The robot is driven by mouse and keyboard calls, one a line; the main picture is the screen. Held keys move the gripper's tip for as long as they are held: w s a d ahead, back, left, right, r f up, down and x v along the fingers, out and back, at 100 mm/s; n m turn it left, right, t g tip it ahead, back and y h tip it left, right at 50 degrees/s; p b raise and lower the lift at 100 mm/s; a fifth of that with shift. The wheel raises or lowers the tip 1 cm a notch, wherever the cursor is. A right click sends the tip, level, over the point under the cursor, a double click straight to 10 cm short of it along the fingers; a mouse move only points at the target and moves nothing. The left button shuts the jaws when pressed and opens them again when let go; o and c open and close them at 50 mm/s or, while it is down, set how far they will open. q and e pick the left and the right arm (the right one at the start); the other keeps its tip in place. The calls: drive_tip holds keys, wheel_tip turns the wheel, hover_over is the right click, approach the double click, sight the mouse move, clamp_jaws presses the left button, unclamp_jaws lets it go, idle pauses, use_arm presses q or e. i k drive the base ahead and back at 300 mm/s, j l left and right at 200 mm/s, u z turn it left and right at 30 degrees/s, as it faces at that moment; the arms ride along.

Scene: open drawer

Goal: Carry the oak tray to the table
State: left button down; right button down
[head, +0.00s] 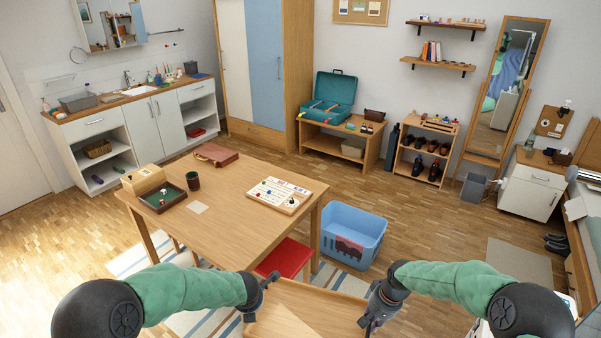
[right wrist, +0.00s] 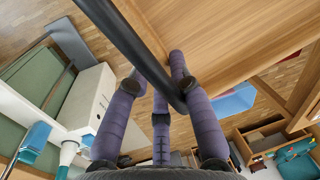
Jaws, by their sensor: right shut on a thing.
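The oak tray (head: 318,300) is at the bottom centre of the head view, between my two grippers and in front of the table. The wooden table (head: 235,225) stands just beyond it. My right gripper (head: 372,318) is at the tray's right side. In the right wrist view its purple fingers (right wrist: 165,105) are closed around a dark bar (right wrist: 135,45) along the tray's edge, with the tray's wood (right wrist: 225,35) beside it. My left gripper (head: 264,284) is at the tray's left side; its finger opening is too small to tell. The tray's near edge is cut off.
The table's near middle is clear. A red stool (head: 286,258) and blue basket (head: 352,236) stand close to the tray.

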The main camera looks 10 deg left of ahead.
sight(223, 223)
drive_tip(key=i+j, duration=0.2)
drive_tip(key=j, duration=0.2)
drive_tip(key=i+j+z, duration=0.15)
drive_tip(key=j, duration=0.25)
drive_tip(key=i+j, duration=0.25)
drive_tip(key=j, duration=0.15)
drive_tip(key=i+j+z, duration=0.1)
drive_tip(key=j, duration=0.3)
drive_tip(key=i+j, duration=0.25)
drive_tip(key=j, duration=0.2)
drive_tip(key=i+j+z, duration=0.15)
drive_tip(key=j, duration=0.25)
drive_tip(key=i+j, duration=0.2)
drive_tip(key=j, duration=0.25)
drive_tip(key=i+j+z, duration=0.1)
drive_tip(key=j, duration=0.35)
drive_tip(key=i, duration=0.05)
